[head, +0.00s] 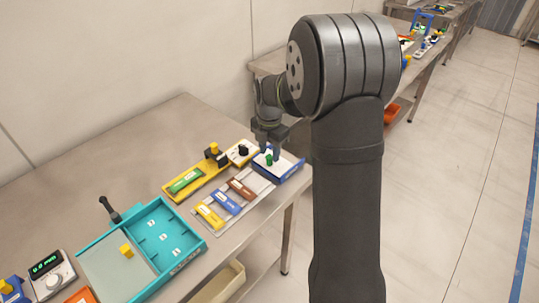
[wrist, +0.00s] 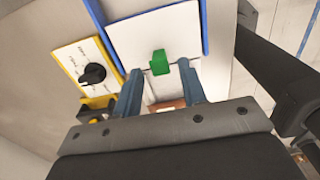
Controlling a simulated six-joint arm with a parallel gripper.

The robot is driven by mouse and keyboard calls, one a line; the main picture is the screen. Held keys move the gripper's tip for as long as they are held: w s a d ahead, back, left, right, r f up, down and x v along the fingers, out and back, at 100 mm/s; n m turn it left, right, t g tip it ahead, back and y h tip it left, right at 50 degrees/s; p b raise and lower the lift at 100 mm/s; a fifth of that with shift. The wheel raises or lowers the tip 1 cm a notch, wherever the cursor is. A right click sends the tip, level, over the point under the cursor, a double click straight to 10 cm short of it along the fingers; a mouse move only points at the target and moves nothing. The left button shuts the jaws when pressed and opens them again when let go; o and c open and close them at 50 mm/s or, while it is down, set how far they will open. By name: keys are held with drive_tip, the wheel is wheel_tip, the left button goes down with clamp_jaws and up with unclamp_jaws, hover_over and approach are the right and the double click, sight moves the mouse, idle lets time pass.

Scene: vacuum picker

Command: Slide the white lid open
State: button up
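The white lid (head: 287,164) lies on a blue box (head: 291,174) near the table's far right corner. In the wrist view the white lid (wrist: 152,36) shows between blue side rails (wrist: 204,25). A green knob (wrist: 159,63) stands on the lid; it also shows in the head view (head: 269,160). My gripper (wrist: 159,67) is open, with one blue fingertip on each side of the knob. Gaps show between the knob and both fingers. In the head view my gripper (head: 268,149) is over the box and partly hides the lid.
A yellow-edged panel with a black dial (head: 242,152) stands left of the box. A grey plate (head: 213,228) with yellow, blue and brown bars lies in front, beside a yellow base (head: 170,194). A teal tray (head: 190,254) and a meter (head: 50,271) are nearer.

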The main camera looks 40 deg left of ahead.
drive_tip(key=shift+f, duration=1.05)
clamp_jaws()
drive_tip(key=shift+w+r, duration=0.1)
drive_tip(key=shift+w, duration=3.85)
unclamp_jaws()
wheel_tip(320, 180, up, 17)
drive_tip(key=shift+r, duration=0.15)
